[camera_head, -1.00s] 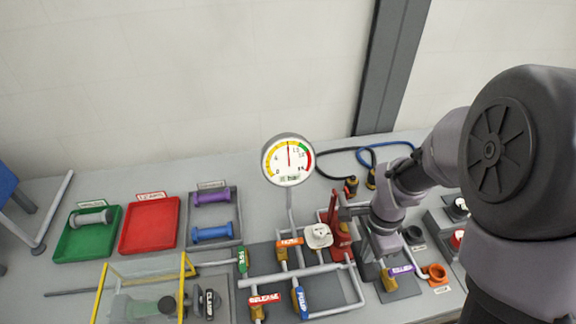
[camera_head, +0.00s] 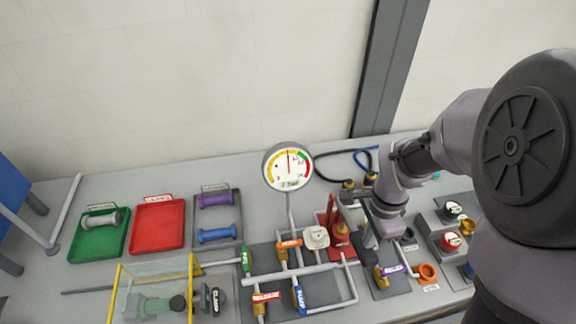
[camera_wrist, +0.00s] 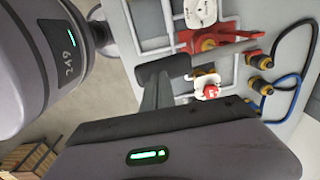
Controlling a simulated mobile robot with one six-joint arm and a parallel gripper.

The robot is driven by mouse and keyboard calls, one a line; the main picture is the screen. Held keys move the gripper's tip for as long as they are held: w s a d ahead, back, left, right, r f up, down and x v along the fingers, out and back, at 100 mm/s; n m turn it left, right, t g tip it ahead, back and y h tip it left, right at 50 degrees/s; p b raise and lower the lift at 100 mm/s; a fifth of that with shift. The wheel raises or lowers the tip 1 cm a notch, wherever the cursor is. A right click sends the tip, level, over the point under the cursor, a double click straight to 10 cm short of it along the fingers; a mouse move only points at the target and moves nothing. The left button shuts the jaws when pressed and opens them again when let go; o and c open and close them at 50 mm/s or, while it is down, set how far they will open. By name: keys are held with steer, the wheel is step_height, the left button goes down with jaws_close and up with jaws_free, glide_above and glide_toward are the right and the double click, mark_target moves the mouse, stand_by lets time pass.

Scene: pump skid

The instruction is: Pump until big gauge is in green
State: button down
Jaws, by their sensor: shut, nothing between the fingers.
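The big round gauge (camera_head: 288,166) stands on a pipe at the middle of the bench. Its needle points almost straight up, left of the green band at the upper right of the dial. The red hand pump (camera_head: 340,236) with its upright red lever stands right of and below the gauge; red pump parts also show at the top of the wrist view (camera_wrist: 207,42). My gripper (camera_head: 366,238) is shut and empty, close to the right side of the pump. In the wrist view its fingers (camera_wrist: 165,72) are near the red parts; I cannot tell whether they touch.
Pipes with labelled valves, including a blue PUMP handle (camera_head: 300,298) and a red RELEASE handle (camera_head: 267,296), lie in front. A white cap-like part (camera_head: 316,237) sits beside the pump. Green (camera_head: 92,245) and red (camera_head: 158,240) trays stand left. Buttons and hose fittings crowd the right.

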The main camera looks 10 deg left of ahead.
stand_by(0.4)
step_height(320, 180, down, 9)
steer(key=b, duration=0.9)
step_height(320, 180, up, 9)
steer(key=p, duration=0.8)
steer(key=shift+r, duration=0.2)
steer(key=shift+f, duration=0.2)
step_height(320, 180, down, 4)
steer(key=b, duration=0.4)
steer(key=shift+s+f+b, duration=0.1)
steer(key=shift+f+b, duration=0.15)
steer(key=shift+b, duration=0.1)
steer(key=shift+r+p, duration=1.75)
steer(key=shift+r, duration=0.5)
